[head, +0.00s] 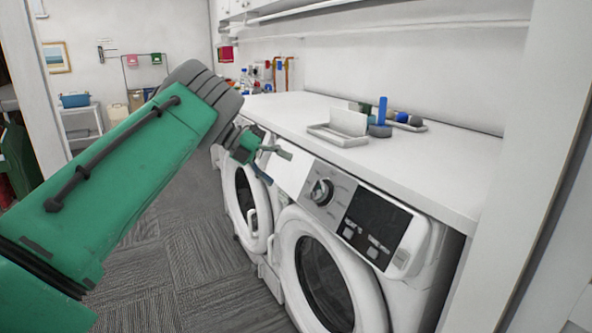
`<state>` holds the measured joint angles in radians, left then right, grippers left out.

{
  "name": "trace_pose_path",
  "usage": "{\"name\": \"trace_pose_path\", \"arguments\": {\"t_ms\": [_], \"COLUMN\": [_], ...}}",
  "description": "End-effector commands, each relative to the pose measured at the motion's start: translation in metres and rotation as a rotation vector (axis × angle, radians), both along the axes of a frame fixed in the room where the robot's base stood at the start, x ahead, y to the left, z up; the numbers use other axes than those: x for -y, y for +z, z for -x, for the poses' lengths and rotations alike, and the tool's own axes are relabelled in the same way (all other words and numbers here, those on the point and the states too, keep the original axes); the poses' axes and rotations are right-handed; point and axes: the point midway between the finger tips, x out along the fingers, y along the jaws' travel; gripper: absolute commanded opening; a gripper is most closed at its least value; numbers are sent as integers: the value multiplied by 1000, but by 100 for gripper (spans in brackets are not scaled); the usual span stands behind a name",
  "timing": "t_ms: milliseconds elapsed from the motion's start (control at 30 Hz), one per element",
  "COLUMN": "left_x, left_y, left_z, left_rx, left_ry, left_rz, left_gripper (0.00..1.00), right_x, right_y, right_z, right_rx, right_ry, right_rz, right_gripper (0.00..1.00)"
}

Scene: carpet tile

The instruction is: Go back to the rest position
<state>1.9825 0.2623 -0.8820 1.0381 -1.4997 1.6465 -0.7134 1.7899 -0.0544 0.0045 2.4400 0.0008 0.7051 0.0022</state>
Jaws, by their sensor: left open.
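My left arm is green and comes in from the left. My left gripper (271,163) is open and empty, in front of the upper front of the washing machines. Its fingers point right, near the control panel of the nearer machine (340,207). I cannot tell whether they touch it. My right gripper does not show.
A white counter (420,160) runs above the machines. On it are a white tray (336,138), a blue upright item (382,110) and several bottles farther back. A white wall edge (520,180) stands close at right. Carpet floor (185,270) is clear at lower middle.

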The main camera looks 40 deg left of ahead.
Motion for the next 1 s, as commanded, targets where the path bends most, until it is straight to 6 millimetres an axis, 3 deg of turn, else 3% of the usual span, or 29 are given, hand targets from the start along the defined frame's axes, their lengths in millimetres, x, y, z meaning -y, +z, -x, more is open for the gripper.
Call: {"name": "trace_pose_path", "arguments": {"t_ms": [233, 333, 467, 567, 667, 767, 900, 1000], "left_x": [0, 5, 23, 42, 63, 84, 118, 143], "left_y": [-1, -13, -55, -111, -176, -233, -296, -329], "left_z": [0, -3, -11, -7, 17, 58, 132, 193], "left_rx": [0, -8, -53, -155, -308, -469, -686, -830], "left_ry": [3, 58, 280, 559, 868, 1142, 1479, 1701], "left_rz": [4, 52, 240, 443, 621, 735, 810, 815], "left_gripper": [73, 73, 73, 73, 73, 73, 73, 73], "right_x": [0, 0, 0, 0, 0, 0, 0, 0], "right_y": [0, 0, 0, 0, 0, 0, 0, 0], "right_z": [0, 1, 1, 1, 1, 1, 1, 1], "right_rx": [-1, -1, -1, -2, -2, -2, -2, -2], "right_ry": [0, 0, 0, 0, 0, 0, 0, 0], "right_rz": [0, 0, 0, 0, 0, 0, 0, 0], "right_gripper": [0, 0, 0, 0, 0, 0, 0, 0]}}
